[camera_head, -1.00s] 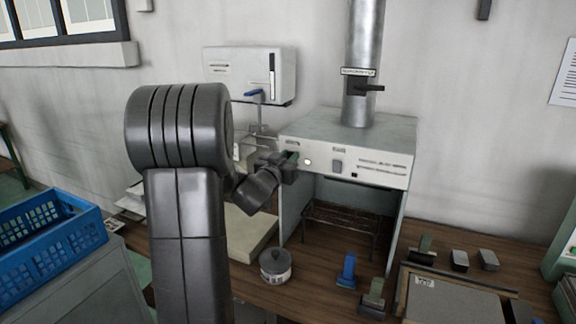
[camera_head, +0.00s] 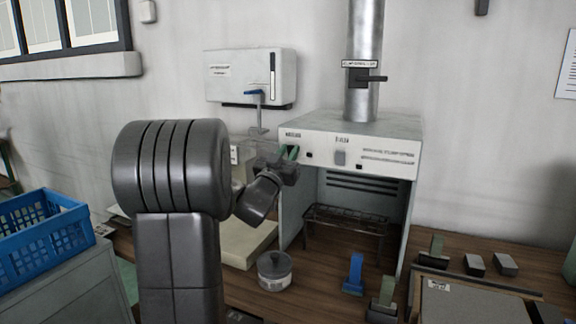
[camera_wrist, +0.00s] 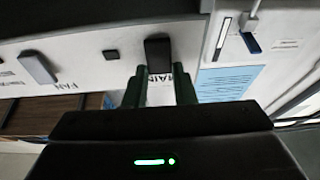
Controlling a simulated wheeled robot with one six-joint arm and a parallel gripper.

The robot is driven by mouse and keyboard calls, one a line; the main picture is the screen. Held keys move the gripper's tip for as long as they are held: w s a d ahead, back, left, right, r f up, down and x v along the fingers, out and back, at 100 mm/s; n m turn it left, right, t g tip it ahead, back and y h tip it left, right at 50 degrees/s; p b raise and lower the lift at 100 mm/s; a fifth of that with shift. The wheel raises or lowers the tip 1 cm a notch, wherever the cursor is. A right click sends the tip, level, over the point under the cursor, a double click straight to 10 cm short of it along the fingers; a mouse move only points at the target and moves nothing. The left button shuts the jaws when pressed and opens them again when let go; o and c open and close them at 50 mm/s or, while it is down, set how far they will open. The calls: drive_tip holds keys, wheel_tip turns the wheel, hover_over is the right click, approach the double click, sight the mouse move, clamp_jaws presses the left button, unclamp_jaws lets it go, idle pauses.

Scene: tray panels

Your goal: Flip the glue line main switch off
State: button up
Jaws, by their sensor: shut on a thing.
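The cabinet (camera_head: 386,163) has a pale front panel with switches under a duct pipe. In the wrist view, a dark switch (camera_wrist: 158,50) sits on the panel beside a label that seems to read MAIN, partly hidden by a finger. My gripper (camera_wrist: 160,80) has its green fingertips on either side of this switch's near end, shut on it. In the head view, my gripper (camera_head: 289,153) is at the panel's left end and hides the switch. The small square lamp (camera_wrist: 111,55) beside it is dark; it also shows in the head view (camera_head: 309,155).
A second, grey switch (camera_head: 340,158) is right of the lamp. A wall box (camera_head: 235,72) with a blue lever (camera_head: 254,92) hangs at the upper left. A pot (camera_head: 275,274) and a blue-handled item (camera_head: 355,270) stand on the wooden bench below.

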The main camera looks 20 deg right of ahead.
drive_tip(key=shift+f+h+b, duration=0.1)
drive_tip(key=shift+h+b, duration=0.2)
drive_tip(key=shift+b, duration=0.35)
drive_tip(key=o, duration=1)
drive_tip(key=b+v, duration=0.1)
drive_tip(key=v, duration=1.3)
drive_tip(key=shift+d+b, duration=0.1)
drive_tip(key=shift+b, duration=0.25)
drive_tip(key=p+x, duration=0.1)
drive_tip(key=x, duration=1.3)
drive_tip(key=shift+p, duration=0.4)
